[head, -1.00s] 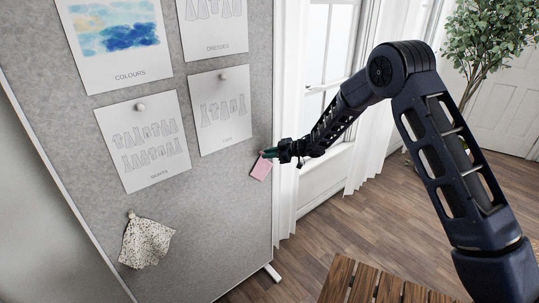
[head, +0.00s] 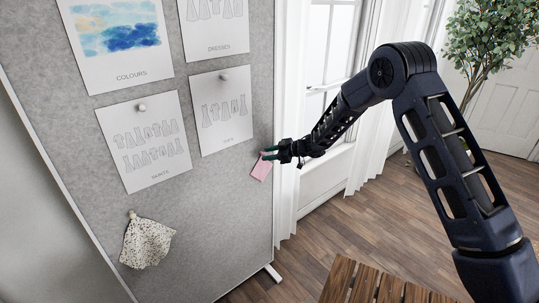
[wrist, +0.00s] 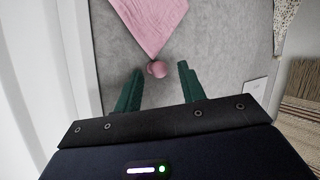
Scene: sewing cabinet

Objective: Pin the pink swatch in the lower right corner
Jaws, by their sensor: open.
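The pink swatch (head: 261,169) hangs against the grey pinboard (head: 215,190) near its right edge, at lower right. In the wrist view the swatch (wrist: 150,25) lies over the grey felt, with a round pink pin head (wrist: 157,69) at its corner. My gripper (head: 270,153) is at the top of the swatch, with its green fingers spread apart. In the wrist view my gripper's fingertips (wrist: 159,72) stand open on either side of the pin head, with gaps to it. The pin's shaft is hidden.
A patterned cloth (head: 146,242) hangs from a pin at the board's lower left. Several paper sheets, such as the skirts sheet (head: 141,168), are pinned above. The white curtain (head: 286,100) and window are just right of the board's edge. A slatted wooden top (head: 365,285) is at the bottom.

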